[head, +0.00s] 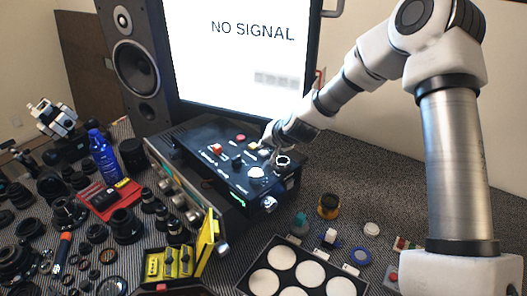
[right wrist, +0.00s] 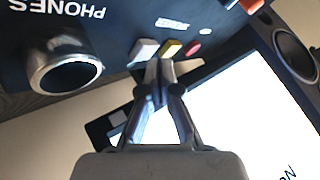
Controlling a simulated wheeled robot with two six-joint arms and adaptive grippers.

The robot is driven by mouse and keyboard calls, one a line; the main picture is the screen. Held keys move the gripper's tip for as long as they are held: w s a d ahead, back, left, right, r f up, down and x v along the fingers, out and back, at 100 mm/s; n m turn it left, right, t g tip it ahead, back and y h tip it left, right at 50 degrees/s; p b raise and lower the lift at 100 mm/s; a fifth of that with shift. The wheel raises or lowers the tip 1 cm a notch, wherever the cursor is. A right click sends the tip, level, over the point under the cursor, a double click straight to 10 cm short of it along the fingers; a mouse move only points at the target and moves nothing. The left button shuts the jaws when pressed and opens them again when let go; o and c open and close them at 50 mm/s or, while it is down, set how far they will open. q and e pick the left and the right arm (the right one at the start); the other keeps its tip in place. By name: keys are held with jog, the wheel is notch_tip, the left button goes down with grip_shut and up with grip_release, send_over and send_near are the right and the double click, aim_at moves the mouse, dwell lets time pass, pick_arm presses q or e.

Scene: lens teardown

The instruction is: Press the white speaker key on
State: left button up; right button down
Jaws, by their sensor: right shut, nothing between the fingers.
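The dark control box (head: 208,162) lies in front of the monitor, with small coloured keys on its top. In the right wrist view a white key (right wrist: 143,49) sits beside a yellow key (right wrist: 171,48) and a red key (right wrist: 193,49). My right gripper (right wrist: 158,66) is shut and empty, its fingertips right at the white and yellow keys. I cannot tell whether they touch, or whether the white key is pressed. In the head view my right gripper (head: 268,148) is over the box's far right part, hiding some keys. My left gripper is not in view.
A metal-ringed phones socket (right wrist: 65,72) is beside the keys. The monitor (head: 240,50) and a speaker (head: 133,65) stand behind the box. Lenses, a blue bottle (head: 104,156), a yellow case (head: 205,240) and a tray of white discs (head: 248,290) crowd the table.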

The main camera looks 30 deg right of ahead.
aim_at(265, 153)
jog(key=shift+f+b, duration=0.4)
jog(key=shift+f, duration=0.1)
jog(key=shift+r+p, duration=0.5)
notch_tip(265, 153, up, 6)
jog(key=p, duration=0.6)
jog(key=shift+r, duration=0.15)
dwell(1.8)
